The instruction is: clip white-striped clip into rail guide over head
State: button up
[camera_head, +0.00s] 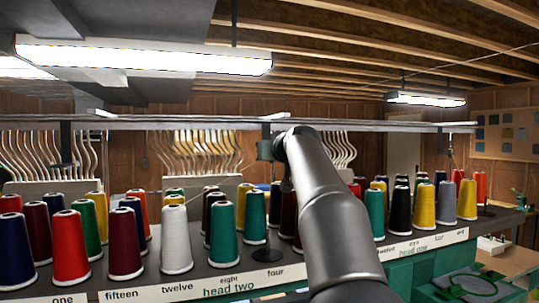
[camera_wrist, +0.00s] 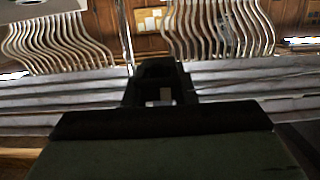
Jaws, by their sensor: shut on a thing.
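My gripper (camera_wrist: 158,96) is seen from behind in the wrist view as dark fingers, closed in front of the grey rail (camera_wrist: 255,82). A small pale patch between the fingers appears to be part of the white-striped clip (camera_wrist: 165,94); the rest is hidden. In the head view my arm reaches up to the overhead rail (camera_head: 185,125), and its end is by a post above the "head two" label (camera_head: 229,291). The gripper's fingers and the clip cannot be made out there. Whether the clip touches a guide cannot be told.
Several thread cones, such as a white one (camera_head: 175,240) and a teal one (camera_head: 255,217), stand on the shelf below my arm. Curved pale tubes (camera_head: 195,150) hang behind the rail. Lamps (camera_head: 145,57) hang from the ceiling. A hoop (camera_head: 465,286) lies lower right.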

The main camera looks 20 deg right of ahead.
jog(key=o, duration=1)
